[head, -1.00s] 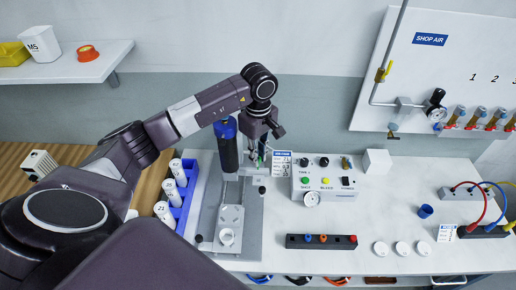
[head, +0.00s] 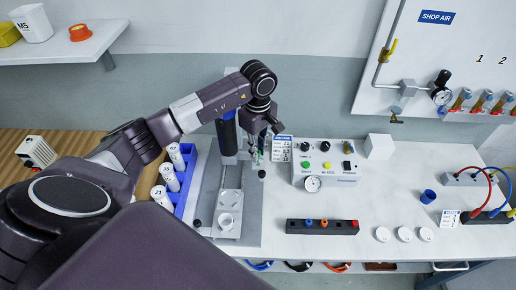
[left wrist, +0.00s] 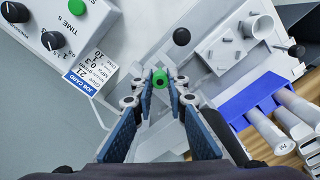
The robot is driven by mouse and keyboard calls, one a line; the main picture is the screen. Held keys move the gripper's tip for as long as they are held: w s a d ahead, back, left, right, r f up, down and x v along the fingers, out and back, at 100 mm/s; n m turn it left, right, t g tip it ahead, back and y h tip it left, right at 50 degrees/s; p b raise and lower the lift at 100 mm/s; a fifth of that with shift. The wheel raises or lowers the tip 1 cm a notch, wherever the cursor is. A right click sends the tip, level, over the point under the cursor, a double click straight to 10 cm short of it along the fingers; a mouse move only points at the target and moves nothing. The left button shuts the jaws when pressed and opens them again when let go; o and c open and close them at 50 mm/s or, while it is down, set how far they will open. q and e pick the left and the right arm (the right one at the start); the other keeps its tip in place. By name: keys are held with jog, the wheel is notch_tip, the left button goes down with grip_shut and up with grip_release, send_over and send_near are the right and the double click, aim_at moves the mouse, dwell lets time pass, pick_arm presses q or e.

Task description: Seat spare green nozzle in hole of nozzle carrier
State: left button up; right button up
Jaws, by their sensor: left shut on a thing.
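My left gripper (head: 258,152) is shut on the green nozzle near the gantry, beside the job card. In the left wrist view the nozzle (left wrist: 160,79) shows as a green ring between the fingertips of the same gripper (left wrist: 160,86). The nozzle carrier looks to be the black bar (head: 294,227) at the front of the bench. My right gripper is out of view.
The gantry base with its pale fixture plate (head: 230,201) stands left of the carrier. A blue rack (head: 186,197) with white bottles is further left. The control box (head: 325,173) and job card (head: 282,148) stand behind the carrier. White discs (head: 404,234) lie to its right.

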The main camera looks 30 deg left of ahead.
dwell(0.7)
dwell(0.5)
pick_arm(q)
jog(key=shift+b, duration=0.7)
dwell(0.4)
jog(key=shift+f, duration=0.25)
dwell(0.4)
